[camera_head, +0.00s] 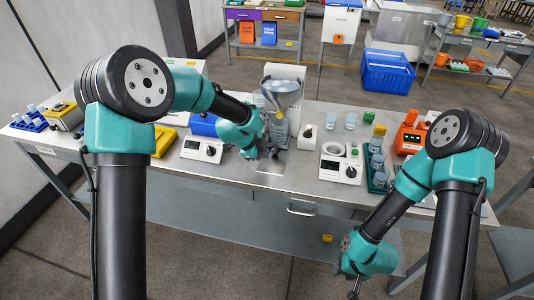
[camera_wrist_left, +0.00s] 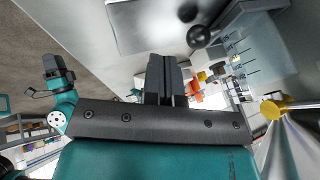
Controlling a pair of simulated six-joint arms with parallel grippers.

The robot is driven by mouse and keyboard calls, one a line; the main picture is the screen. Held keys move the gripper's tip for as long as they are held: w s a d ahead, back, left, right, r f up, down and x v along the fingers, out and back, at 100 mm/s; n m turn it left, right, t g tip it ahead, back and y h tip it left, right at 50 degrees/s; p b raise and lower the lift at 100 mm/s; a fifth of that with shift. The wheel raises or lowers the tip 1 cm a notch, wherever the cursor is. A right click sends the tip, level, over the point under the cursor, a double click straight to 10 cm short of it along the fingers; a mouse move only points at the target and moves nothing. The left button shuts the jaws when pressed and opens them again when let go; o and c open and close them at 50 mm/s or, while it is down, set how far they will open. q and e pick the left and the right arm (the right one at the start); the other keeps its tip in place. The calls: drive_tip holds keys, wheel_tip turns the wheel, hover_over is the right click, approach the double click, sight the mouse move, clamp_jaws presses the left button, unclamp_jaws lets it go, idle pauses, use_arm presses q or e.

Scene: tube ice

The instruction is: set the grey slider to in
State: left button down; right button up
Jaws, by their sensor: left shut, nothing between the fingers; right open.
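My left gripper (camera_head: 270,153) is at the front of the dispenser (camera_head: 283,95) with the clear hopper, just above the metal table. In the left wrist view its fingers (camera_wrist_left: 165,80) are together with nothing between them. A dark round knob (camera_wrist_left: 199,36) at a grey bar shows beyond the fingertips, apart from them. I cannot tell whether this is the grey slider or how it is set. In the head view my left arm hides part of the dispenser's front. My right gripper (camera_head: 353,289) is low at the bottom edge, open and away from the dispenser.
A white device with a dial (camera_head: 202,149) stands left of the dispenser, and another (camera_head: 340,165) stands right. A yellow knob (camera_wrist_left: 272,109) shows in the wrist view.

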use_arm(q)
drive_tip(key=v, duration=0.8)
